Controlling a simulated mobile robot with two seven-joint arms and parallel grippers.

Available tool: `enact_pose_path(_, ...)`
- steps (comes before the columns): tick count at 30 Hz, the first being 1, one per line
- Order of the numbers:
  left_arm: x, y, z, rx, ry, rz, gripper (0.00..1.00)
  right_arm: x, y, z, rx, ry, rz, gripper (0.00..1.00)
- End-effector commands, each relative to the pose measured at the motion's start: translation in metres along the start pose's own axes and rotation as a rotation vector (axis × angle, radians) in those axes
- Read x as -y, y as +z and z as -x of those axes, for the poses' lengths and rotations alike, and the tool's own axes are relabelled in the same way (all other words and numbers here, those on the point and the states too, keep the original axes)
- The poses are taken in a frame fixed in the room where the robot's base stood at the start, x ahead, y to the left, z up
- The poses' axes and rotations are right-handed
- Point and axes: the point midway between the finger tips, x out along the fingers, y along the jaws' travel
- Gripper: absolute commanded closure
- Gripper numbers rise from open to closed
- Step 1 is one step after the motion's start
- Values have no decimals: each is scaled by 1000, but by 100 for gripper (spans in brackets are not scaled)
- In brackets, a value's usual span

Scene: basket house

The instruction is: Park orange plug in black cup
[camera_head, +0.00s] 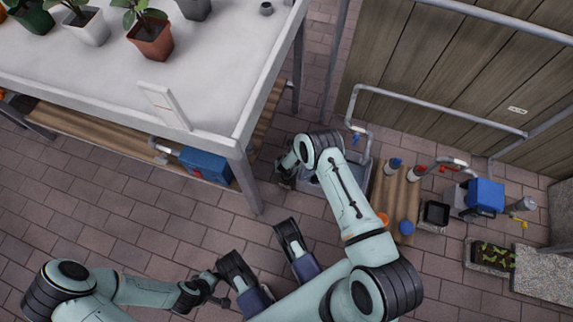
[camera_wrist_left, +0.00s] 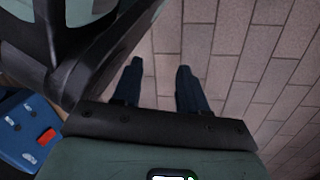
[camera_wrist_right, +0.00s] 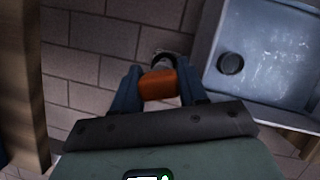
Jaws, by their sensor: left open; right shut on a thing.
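An orange plug (camera_wrist_right: 157,84) with a pale grey end is held between the fingers of my right gripper (camera_wrist_right: 160,92), over the brick floor. In the head view the right gripper (camera_head: 287,176) is beside the left side of the grey basin, and the plug is hidden there. A dark round cup-like thing (camera_wrist_right: 231,63) shows in the basin; I cannot tell if it is the black cup or a drain. A small dark cup (camera_head: 266,9) stands on the white table. My left gripper (camera_wrist_left: 158,85) is open and empty above the floor, low in the head view (camera_head: 218,290).
The grey basin (camera_wrist_right: 265,35) lies right of the plug. A white table (camera_head: 215,60) with potted plants has a leg (camera_head: 243,182) close to my right gripper. A wooden board (camera_head: 398,195) bears orange and blue pieces. A black tray (camera_head: 435,214) is beside it.

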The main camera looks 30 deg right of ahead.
Motion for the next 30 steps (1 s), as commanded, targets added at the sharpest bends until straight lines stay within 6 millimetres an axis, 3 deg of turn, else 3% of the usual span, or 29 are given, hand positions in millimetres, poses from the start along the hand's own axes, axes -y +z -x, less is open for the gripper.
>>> enact_pose_path(11, 7, 9, -7, 31, -14, 9, 57, 0, -3, -7, 0, 0, 0, 100)
enact_pose_path(12, 8, 9, -6, 32, -14, 9, 57, 0, -3, -7, 0, 0, 0, 51)
enact_pose_path(14, 7, 9, -6, 31, -14, 9, 57, 0, -3, -6, 0, 0, 0, 32)
enact_pose_path(25, 5, 6, -4, 22, -9, 6, 57, 0, -2, -4, 0, 0, 0, 32)
enact_pose_path(30, -9, -10, 11, -36, 17, -11, 57, 0, 1, 15, -1, 0, 0, 32)
